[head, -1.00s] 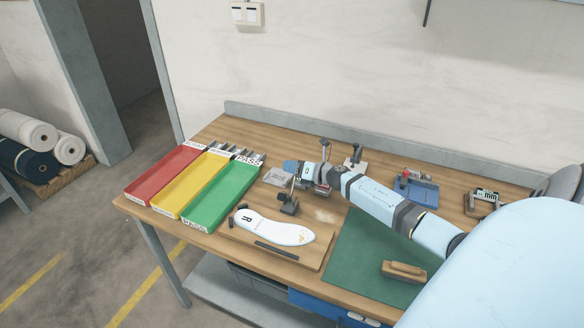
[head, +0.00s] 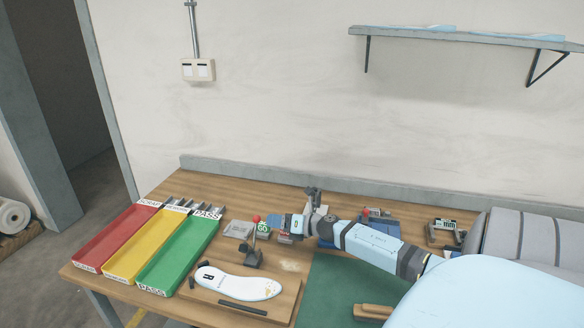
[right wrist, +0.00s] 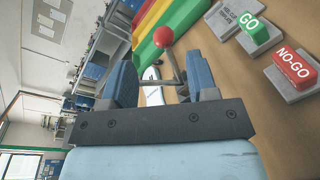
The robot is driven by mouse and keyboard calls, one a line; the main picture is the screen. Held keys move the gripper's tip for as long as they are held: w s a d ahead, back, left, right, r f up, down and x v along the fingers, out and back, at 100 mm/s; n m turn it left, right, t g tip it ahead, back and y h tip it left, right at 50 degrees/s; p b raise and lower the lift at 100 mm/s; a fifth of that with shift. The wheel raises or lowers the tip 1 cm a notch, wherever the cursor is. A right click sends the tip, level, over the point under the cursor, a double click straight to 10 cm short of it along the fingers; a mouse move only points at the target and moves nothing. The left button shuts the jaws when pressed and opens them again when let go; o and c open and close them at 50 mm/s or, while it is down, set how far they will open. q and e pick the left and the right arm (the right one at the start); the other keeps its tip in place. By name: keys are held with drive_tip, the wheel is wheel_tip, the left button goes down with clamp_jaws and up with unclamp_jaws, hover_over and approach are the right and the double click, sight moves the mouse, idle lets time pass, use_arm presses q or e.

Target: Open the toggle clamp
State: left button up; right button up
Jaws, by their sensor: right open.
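The toggle clamp (head: 252,257) stands at the back edge of a wooden board. Its lever stands up and ends in a red ball knob (head: 256,218). A white insole (head: 238,283) lies on the board in front of the clamp. My right gripper (head: 270,222) is open, just right of the knob in the head view. In the right wrist view, the red knob (right wrist: 163,37) and its thin lever show beyond and between the two blue fingers (right wrist: 160,82). I cannot tell whether a finger touches the lever. My left gripper is not in view.
Red, yellow and green trays (head: 178,257) stand at the left of the table. A GO block (right wrist: 259,37) and a red NO-GO block (right wrist: 294,70) stand close to the right gripper. A green mat (head: 335,290) with a wooden-handled tool (head: 373,312) lies at the right.

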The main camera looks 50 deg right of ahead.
drive_tip(key=shift+b+v, duration=0.3)
drive_tip(key=shift+v, duration=2.2)
drive_tip(key=shift+a, duration=0.1)
